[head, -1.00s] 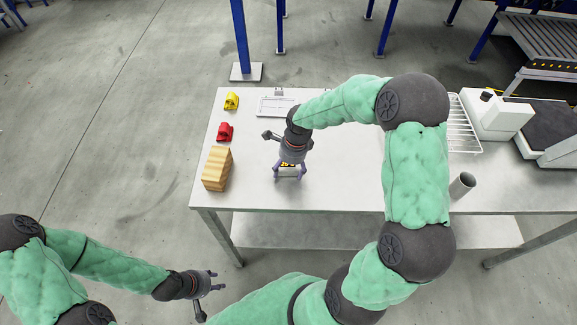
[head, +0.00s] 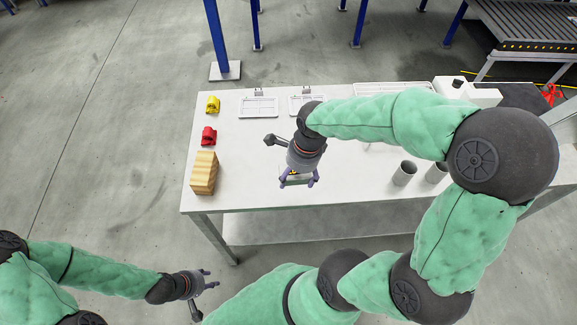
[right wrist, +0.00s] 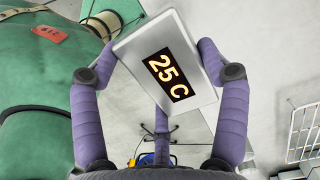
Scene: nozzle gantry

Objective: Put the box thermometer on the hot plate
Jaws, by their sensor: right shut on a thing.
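The box thermometer (right wrist: 199,90) is a flat light-grey box with a dark display reading "25 C". My right gripper (right wrist: 223,62) is shut on it, with purple fingers on opposite sides. In the head view, my right gripper (head: 299,183) holds it above the table's front part, and the box is mostly hidden there. My left gripper (head: 212,279) is open and empty, off the table at the lower left. I cannot tell for sure which thing is the hot plate; a white device (head: 484,95) with a dark part stands at the table's back right, partly behind my right arm.
The white table (head: 250,140) holds a yellow item (head: 212,105), a red item (head: 209,136) and a wooden block (head: 203,173) along its left. Grey cylinders (head: 404,174) stand at right. A wire rack (right wrist: 304,130) shows in the right wrist view.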

